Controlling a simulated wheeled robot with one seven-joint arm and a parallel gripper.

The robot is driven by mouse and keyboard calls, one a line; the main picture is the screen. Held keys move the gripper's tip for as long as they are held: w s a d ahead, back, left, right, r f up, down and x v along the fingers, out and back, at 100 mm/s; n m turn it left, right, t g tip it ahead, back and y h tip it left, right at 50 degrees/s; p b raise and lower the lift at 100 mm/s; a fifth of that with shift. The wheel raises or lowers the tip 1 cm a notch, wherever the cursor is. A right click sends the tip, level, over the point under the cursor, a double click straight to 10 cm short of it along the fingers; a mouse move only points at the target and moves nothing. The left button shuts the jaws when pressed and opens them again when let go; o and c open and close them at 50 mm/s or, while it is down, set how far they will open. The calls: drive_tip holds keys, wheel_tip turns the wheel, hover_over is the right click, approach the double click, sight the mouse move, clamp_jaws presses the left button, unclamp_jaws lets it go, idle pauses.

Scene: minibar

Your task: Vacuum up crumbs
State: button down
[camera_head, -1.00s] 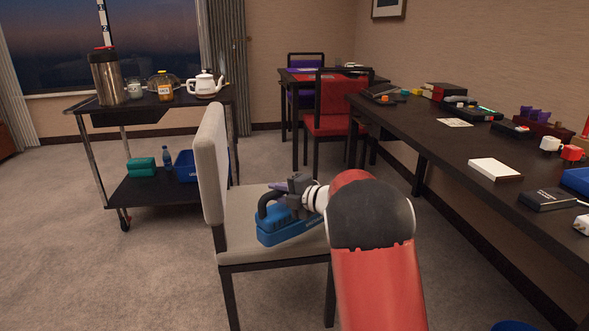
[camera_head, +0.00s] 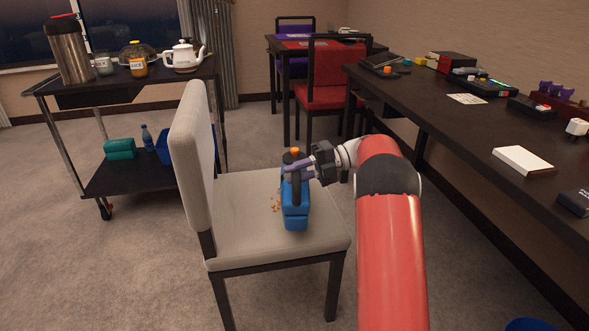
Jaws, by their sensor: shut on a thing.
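A blue hand-held vacuum (camera_head: 294,212) with a dark handle and an orange button is upright over the seat of the beige chair (camera_head: 245,248). My gripper (camera_head: 300,174) is shut on its handle, reaching in from the right. Small orange-brown crumbs (camera_head: 276,201) lie on the seat just left of the vacuum. I cannot tell whether the vacuum touches the seat, and it may hide more crumbs.
The chair's tall backrest (camera_head: 192,150) stands left of the vacuum. A black trolley (camera_head: 120,187) with a flask and a teapot is behind it. A long dark desk (camera_head: 480,135) runs along the right. Carpet is free in front at left.

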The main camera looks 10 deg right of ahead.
sight(297, 209)
drive_tip(key=shift+f+b, duration=1.4)
drive_tip(key=shift+f, duration=1.25)
drive_tip(key=shift+s+f, duration=0.1)
drive_tip(key=shift+s, duration=0.05)
drive_tip(key=shift+s+a+b, duration=0.25)
drive_tip(key=shift+s+b, duration=0.45)
drive_tip(key=shift+s, duration=0.55)
drive_tip(key=shift+s+a+b, duration=0.3)
drive_tip(key=shift+s+b, duration=0.45)
drive_tip(key=shift+s, duration=0.45)
drive_tip(key=shift+s+a+b, duration=0.25)
drive_tip(key=shift+s+b, duration=0.45)
drive_tip(key=shift+s, duration=0.55)
drive_tip(key=shift+s+a+b, duration=0.75)
drive_tip(key=shift+s+b, duration=0.65)
drive_tip(key=shift+s, duration=2.6)
drive_tip(key=shift+w+a+p, duration=0.6)
drive_tip(key=shift+w+a, duration=0.05)
drive_tip(key=shift+a, duration=2.75)
drive_tip(key=shift+w+d+p, duration=1.6)
drive_tip(key=shift+w+p, duration=1.65)
drive_tip(key=shift+w, duration=4.65)
wheel_tip(297, 209, up, 6)
drive_tip(key=p, duration=0.3)
drive_tip(key=shift+r, duration=0.25)
